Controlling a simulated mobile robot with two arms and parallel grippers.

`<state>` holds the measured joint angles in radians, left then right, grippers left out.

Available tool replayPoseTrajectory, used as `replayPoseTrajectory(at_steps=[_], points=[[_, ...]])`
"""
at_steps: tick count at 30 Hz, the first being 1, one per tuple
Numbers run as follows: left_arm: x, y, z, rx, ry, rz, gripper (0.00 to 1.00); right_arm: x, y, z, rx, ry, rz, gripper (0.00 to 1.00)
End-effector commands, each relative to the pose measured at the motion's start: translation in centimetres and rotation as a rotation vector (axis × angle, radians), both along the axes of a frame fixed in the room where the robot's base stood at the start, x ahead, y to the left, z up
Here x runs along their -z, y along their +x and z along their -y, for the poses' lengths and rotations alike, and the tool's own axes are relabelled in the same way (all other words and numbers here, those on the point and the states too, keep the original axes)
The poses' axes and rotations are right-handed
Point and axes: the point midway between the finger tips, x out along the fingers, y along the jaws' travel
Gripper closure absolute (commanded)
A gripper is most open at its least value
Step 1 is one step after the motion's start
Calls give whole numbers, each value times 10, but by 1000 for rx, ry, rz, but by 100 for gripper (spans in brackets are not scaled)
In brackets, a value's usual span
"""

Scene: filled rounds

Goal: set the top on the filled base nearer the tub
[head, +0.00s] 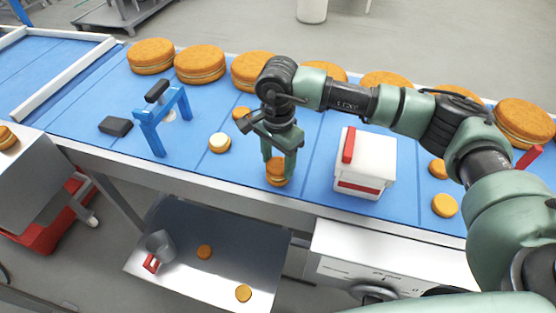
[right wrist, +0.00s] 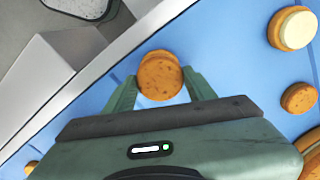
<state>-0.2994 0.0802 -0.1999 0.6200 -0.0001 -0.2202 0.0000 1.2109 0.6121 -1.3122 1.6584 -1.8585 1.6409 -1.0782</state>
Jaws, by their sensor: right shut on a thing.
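My right gripper (head: 279,162) points down over the belt and is shut on a small orange-brown round top (head: 276,167). In the right wrist view the top (right wrist: 160,78) sits between the two fingertips, with another round edge just under it, slightly offset. In the head view a pale line shows low on this stack; I cannot tell whether the top touches the piece below. A filled base (head: 219,143) with cream showing lies to the left, and also shows in the right wrist view (right wrist: 297,30). The white tub (head: 372,160) with red trim stands to the right. My left gripper is out of view.
Loose plain rounds lie near the arm (head: 241,114) and right of the tub (head: 444,205). Several large filled rounds (head: 200,64) line the back. A blue stand (head: 155,135) and black block (head: 115,126) are left. A grey tray (head: 190,215) sits below the belt.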

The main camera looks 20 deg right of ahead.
Motion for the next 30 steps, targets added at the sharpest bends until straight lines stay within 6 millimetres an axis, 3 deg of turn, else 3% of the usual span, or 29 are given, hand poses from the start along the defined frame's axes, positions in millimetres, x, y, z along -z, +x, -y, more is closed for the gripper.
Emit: replayPoseTrajectory(at_steps=[11,12,14,21,24,30], points=[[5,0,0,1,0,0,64,5,0,0,0,0,0,63],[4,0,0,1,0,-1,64,5,0,0,0,0,0,37],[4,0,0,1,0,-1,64,4,0,0,0,0,0,20],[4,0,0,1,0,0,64,4,0,0,0,0,0,20],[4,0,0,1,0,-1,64,4,0,0,0,0,0,0],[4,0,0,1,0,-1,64,4,0,0,0,0,0,0]])
